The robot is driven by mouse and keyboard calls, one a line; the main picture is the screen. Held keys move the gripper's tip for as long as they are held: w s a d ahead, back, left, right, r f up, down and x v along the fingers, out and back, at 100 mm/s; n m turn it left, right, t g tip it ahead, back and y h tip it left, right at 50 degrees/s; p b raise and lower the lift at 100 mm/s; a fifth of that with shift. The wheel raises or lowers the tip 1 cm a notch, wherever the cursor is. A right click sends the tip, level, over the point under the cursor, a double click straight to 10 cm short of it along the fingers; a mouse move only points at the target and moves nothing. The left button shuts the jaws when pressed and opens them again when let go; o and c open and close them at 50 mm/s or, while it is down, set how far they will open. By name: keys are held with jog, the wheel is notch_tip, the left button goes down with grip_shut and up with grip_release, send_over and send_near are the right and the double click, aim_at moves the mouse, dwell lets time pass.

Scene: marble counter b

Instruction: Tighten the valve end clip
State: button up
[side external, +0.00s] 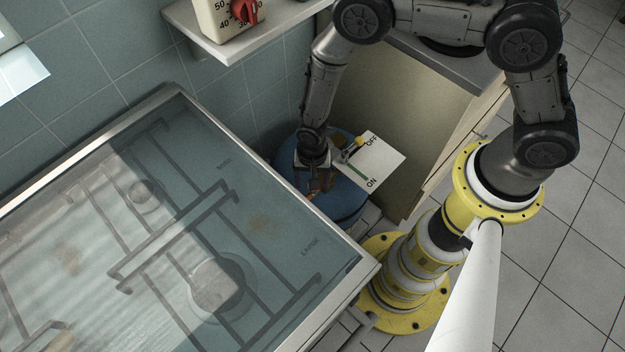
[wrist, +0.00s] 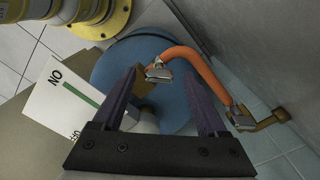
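The blue gas cylinder (side external: 345,208) stands on the floor between the stove and the cabinet; its round blue top (wrist: 106,68) fills the middle of the wrist view. An orange hose (wrist: 195,62) arches above it. The metal valve end clip (wrist: 157,70) sits around the hose end near the cylinder's middle. A second metal clip (wrist: 239,119) sits at the hose's other end, by a brown wall pipe (wrist: 272,120). My gripper (wrist: 164,82) is open over the cylinder, its two fingers apart on either side of the valve end clip in the picture. I cannot tell whether they touch it.
The glass-topped stove (side external: 300,262) is close on the left, the cabinet (side external: 400,115) on the right. A shelf (side external: 250,38) with a timer juts out above.

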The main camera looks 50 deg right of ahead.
notch_tip(320, 180, up, 14)
dwell(0.7)
jog(key=shift+f, duration=0.1)
jog(key=w+d+r+m+t, duration=0.1)
jog(key=w+r, duration=0.2)
jog(key=r, duration=0.2)
jog(key=w+d+r+t, duration=0.2)
jog(key=w+r, duration=0.1)
jog(key=r, duration=0.3)
jog(key=s+d+r+t+y, duration=0.1)
jog(key=d+r, duration=0.2)
jog(key=r, duration=0.4)
jog(key=s+d+r+t, duration=0.1)
jog(key=d+r, duration=0.2)
jog(key=r, duration=0.5)
jog(key=s+d+r+n+t, duration=0.25)
jog(key=s+d+r, duration=0.25)
jog(key=s+r, duration=0.4)
jog(key=s+d+f+n+g+h, duration=0.1)
jog(key=s+f+n, duration=0.3)
jog(key=s+n, duration=0.4)
jog(key=s+g, duration=0.1)
jog(key=s, duration=0.3)
jog(key=shift+d, duration=0.35)
